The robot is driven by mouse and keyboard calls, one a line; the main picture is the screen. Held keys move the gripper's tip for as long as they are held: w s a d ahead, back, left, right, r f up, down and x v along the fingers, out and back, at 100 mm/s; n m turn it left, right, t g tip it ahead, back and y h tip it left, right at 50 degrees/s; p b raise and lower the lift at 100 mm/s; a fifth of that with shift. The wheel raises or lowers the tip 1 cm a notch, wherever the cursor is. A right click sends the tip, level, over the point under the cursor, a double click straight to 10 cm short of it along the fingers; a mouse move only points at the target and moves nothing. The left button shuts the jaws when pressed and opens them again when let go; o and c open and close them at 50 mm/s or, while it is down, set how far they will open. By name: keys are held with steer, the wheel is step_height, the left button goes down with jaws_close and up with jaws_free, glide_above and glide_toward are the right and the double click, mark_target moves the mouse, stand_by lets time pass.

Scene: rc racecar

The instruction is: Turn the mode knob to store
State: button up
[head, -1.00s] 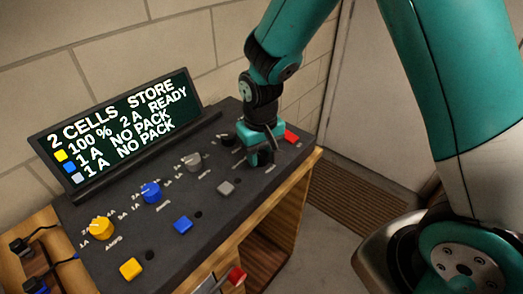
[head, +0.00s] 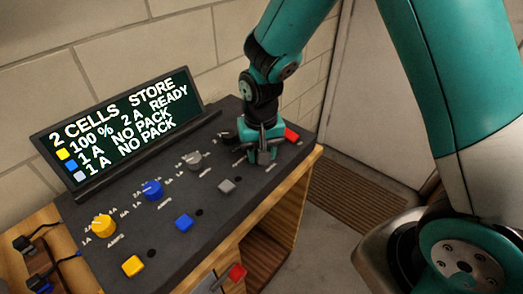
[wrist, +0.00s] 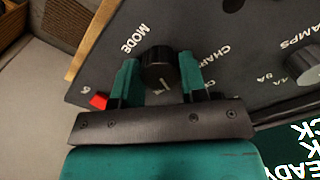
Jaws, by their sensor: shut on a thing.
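The black mode knob (wrist: 157,68) sits between the two teal fingers of my gripper (wrist: 158,80) in the wrist view, beside the printed word MODE. My gripper is shut on it, one finger on each side. A pale mark shows on the knob's lower part. In the head view my gripper (head: 264,152) reaches down onto the right end of the dark panel (head: 150,238) and hides the knob. Part of the lettering around the knob is covered by the fingers. The display (head: 120,125) reads "2 CELLS STORE" on its top line.
A red button (head: 291,134) is close to my gripper's right. Yellow (head: 103,226), blue (head: 152,190) and grey (head: 193,160) amps knobs stand along the panel, with matching square buttons in front. A brick wall rises behind.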

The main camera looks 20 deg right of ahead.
steer(key=o, duration=0.9)
steer(key=shift+o, duration=0.2)
steer(key=shift+r, duration=0.1)
step_height(320, 180, up, 17)
steer(key=shift+r+b, duration=0.15)
steer(key=shift+b, duration=0.3)
steer(key=s+a+n+y, duration=0.2)
steer(key=s+n, duration=0.2)
steer(key=s, duration=0.6)
steer(key=s+a+n+y, duration=0.2)
steer(key=s+n, duration=0.3)
steer(key=s, duration=0.4)
steer(key=shift+s+a+r, duration=0.15)
steer(key=shift+s+r, duration=0.2)
steer(key=shift+s, duration=0.05)
